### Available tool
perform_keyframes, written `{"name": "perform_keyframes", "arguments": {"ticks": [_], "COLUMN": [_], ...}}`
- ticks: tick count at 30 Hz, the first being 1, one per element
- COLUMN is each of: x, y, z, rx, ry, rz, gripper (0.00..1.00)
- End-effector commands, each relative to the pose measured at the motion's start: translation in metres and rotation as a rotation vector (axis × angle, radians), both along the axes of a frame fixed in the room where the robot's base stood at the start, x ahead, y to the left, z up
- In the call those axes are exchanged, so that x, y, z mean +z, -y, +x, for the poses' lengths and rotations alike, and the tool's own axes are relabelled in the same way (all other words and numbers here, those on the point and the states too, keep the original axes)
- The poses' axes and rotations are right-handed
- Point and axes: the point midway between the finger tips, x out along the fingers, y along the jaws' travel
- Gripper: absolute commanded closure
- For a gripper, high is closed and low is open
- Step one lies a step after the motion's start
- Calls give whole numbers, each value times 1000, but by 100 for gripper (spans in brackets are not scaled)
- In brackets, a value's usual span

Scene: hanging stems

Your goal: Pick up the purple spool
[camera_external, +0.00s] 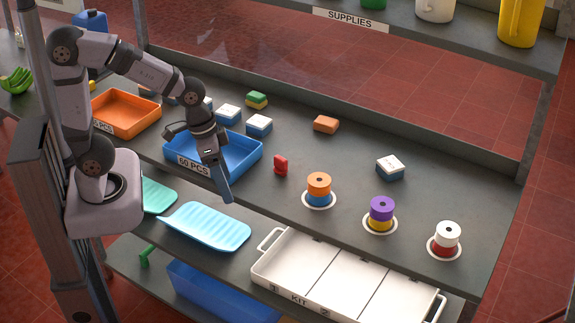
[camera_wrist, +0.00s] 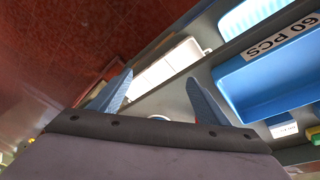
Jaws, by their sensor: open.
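The purple spool (camera_external: 382,207) sits on top of a yellow spool (camera_external: 380,223), in a white ring on the grey table. It is the middle one of three such stacks along the front right. My gripper (camera_external: 226,196) is well to its left, above the table in front of the blue bin. In the wrist view my gripper's two blue fingers (camera_wrist: 155,95) are spread apart with nothing between them. The purple spool cannot be made out in the wrist view.
An orange-on-blue stack (camera_external: 319,184) stands left of the purple spool and a white-on-red stack (camera_external: 447,236) right of it. A red piece (camera_external: 281,165) stands between the blue bin (camera_external: 250,152) and the stacks. A white KIT tray (camera_external: 335,280) lies in front.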

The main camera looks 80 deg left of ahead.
Motion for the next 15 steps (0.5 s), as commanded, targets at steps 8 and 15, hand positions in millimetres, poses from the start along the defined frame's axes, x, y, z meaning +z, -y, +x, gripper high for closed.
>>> {"name": "perform_keyframes", "arguments": {"ticks": [8, 15], "x": [-2, 7], "y": [67, 121], "z": [119, 229], "rx": [-33, 32], "ry": [324, 692], "rz": [-98, -115], "gripper": [31, 31]}}
